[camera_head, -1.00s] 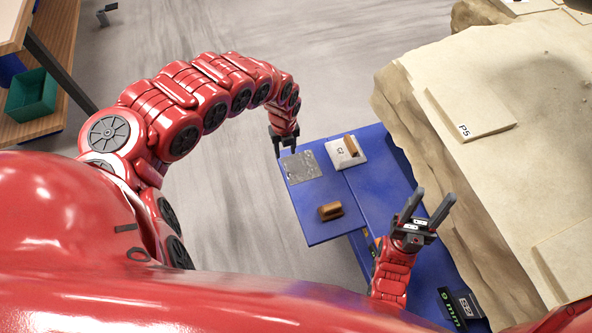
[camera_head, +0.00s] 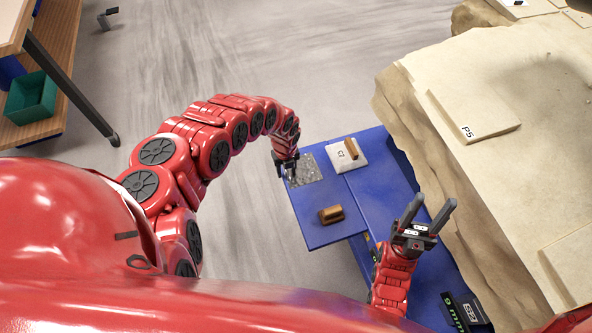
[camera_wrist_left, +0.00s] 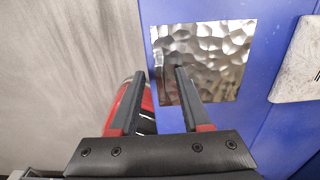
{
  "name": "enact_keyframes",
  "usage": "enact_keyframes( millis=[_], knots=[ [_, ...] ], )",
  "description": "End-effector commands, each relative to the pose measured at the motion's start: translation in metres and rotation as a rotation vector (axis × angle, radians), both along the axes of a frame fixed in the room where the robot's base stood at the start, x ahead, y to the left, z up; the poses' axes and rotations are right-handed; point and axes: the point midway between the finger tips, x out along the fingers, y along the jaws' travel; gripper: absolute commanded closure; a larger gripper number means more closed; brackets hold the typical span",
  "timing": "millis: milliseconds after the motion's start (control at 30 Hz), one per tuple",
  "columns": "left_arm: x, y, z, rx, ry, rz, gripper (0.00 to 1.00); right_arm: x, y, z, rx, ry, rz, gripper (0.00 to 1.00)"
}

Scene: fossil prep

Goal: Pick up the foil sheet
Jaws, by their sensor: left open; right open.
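The foil sheet (camera_head: 308,170) is a thin, crinkled silver square lying flat on the far left part of the blue table (camera_head: 315,232). It also shows in the left wrist view (camera_wrist_left: 210,62). My left gripper (camera_head: 286,174) is open at the sheet's left edge. In the left wrist view its fingers (camera_wrist_left: 157,78) point at the sheet, the right finger overlapping its left part and the left finger beside the table edge. I cannot tell whether a finger touches it. My right gripper (camera_head: 430,207) is open and empty, near the rock on the right.
A white block with a brown handle (camera_head: 347,155) lies right of the sheet. A brown wooden piece (camera_head: 331,214) lies nearer on the table. A large pale rock (camera_head: 470,90) stands at the right. A green bin (camera_head: 31,97) sits on a shelf at far left.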

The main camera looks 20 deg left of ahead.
Motion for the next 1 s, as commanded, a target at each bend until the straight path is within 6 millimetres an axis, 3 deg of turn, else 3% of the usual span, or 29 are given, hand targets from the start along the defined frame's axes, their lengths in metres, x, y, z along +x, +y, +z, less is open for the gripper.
enact_keyframes(
  millis=[167, 400, 1000],
  knots=[
    [0.0003, 0.0001, 0.0004, 0.001, -0.001, -0.001, 0.56, 0.0000, 0.0000, 0.0000, 0.000, 0.000, 0.000, 0.50],
    [0.0005, 0.0000, 0.0007, 0.001, -0.001, -0.001, 0.99, 0.0000, 0.0000, 0.0000, 0.000, 0.000, 0.000, 0.50],
    [0.0007, -0.0001, 0.0009, 0.001, -0.001, -0.001, 1.00, 0.0000, 0.0000, 0.0000, 0.000, 0.000, 0.000, 0.50]
  ],
)
